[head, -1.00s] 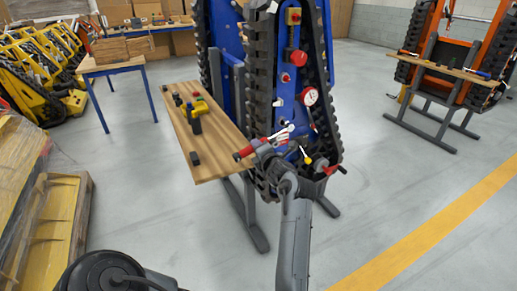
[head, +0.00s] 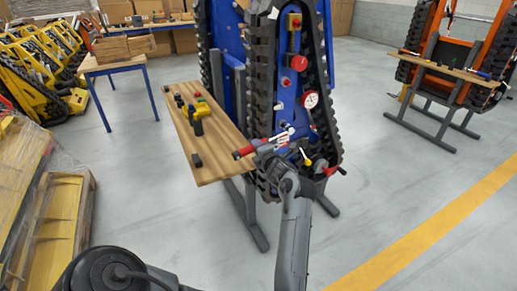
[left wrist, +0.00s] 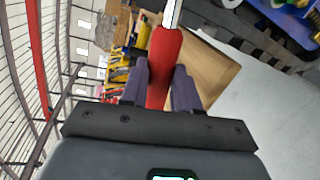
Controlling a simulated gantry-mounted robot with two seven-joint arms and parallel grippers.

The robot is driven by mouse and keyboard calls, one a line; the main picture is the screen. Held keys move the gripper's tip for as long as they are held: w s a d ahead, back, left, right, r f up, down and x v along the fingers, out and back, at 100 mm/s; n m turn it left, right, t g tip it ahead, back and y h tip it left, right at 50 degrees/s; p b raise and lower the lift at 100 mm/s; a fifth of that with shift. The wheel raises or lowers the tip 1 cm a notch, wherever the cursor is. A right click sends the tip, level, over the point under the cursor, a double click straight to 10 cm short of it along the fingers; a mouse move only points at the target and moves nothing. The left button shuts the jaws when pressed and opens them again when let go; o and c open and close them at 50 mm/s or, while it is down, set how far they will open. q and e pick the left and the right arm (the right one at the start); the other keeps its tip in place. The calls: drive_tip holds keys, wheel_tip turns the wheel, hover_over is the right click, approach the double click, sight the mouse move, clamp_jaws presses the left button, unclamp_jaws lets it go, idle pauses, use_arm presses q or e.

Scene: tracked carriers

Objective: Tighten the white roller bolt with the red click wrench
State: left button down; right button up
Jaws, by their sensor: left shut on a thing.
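The red click wrench (head: 243,153) is in my left gripper (head: 264,148), beside the lower part of the blue tracked carrier (head: 287,100). In the left wrist view the two dark fingers of my left gripper (left wrist: 161,75) are shut on the wrench's red handle (left wrist: 166,50). Its silver shaft points up, out of that picture. In the head view, small white and silver parts (head: 284,135) show near the gripper against the carrier. I cannot tell which is the white roller bolt, or whether the wrench touches it. My right gripper is not in view.
A wooden bench board (head: 213,165) with a yellow and black tool (head: 196,113) stands left of the carrier. A round white dial (head: 310,99) with red sits on the carrier. A red-handled tool (head: 335,171) sticks out at the lower right. Floor in front right is clear.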

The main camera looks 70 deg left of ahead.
use_arm(q)
drive_tip(key=shift+r, duration=0.25)
drive_tip(key=shift+r+m+p, duration=0.5)
drive_tip(key=shift+r+p, duration=0.15)
drive_tip(key=shift+p, duration=0.75)
drive_tip(key=shift+r+m+g+p, duration=0.35)
drive_tip(key=shift+r+p, duration=0.35)
drive_tip(key=shift+p, duration=0.6)
drive_tip(key=shift+r+m+p, duration=0.55)
drive_tip(key=shift+r+p, duration=0.2)
drive_tip(key=shift+p, duration=0.5)
